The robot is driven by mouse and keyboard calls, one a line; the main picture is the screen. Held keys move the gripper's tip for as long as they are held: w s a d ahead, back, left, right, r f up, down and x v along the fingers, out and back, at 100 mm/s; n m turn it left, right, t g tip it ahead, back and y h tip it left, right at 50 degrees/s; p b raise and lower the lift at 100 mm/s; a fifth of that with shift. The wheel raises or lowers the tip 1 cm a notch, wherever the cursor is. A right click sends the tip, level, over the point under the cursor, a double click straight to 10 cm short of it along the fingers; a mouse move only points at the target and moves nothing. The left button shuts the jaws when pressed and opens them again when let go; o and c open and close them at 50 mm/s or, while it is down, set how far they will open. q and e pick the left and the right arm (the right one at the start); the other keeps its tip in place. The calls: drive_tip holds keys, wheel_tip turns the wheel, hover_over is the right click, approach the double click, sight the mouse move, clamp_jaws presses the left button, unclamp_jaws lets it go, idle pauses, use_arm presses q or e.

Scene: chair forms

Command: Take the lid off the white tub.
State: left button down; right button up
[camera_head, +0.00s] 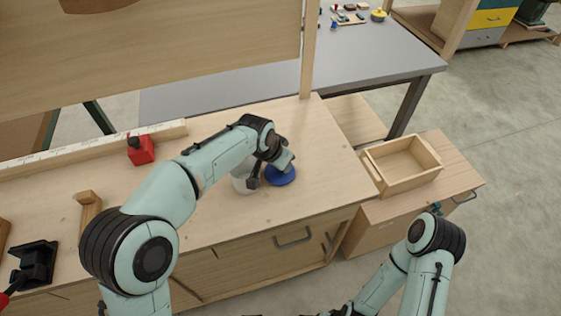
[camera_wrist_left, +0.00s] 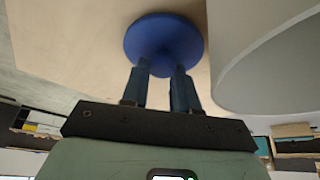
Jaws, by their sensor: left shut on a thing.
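The white tub (camera_head: 241,181) stands on the wooden worktop, partly hidden by my left wrist in the head view. Its curved wall fills the right of the left wrist view (camera_wrist_left: 272,65). The round blue lid (camera_head: 281,177) is off the tub, just to its right. My left gripper (camera_wrist_left: 161,75) is shut on the knob of the lid, which also shows in the left wrist view (camera_wrist_left: 165,32). I cannot tell whether the lid touches the worktop or is held just above it. My right arm is at the lower right, its gripper out of view.
An open wooden tray (camera_head: 376,178) sits on a lower cabinet to the right. The worktop in front of the tub is clear.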

use_arm(q)
drive_tip(key=c, duration=0.8)
unclamp_jaws()
drive_tip(key=shift+c, duration=0.2)
drive_tip(key=shift+r, duration=0.35)
drive_tip(key=p+v, duration=0.1)
drive_tip(key=v, duration=1)
drive_tip(key=shift+s+r, duration=0.2)
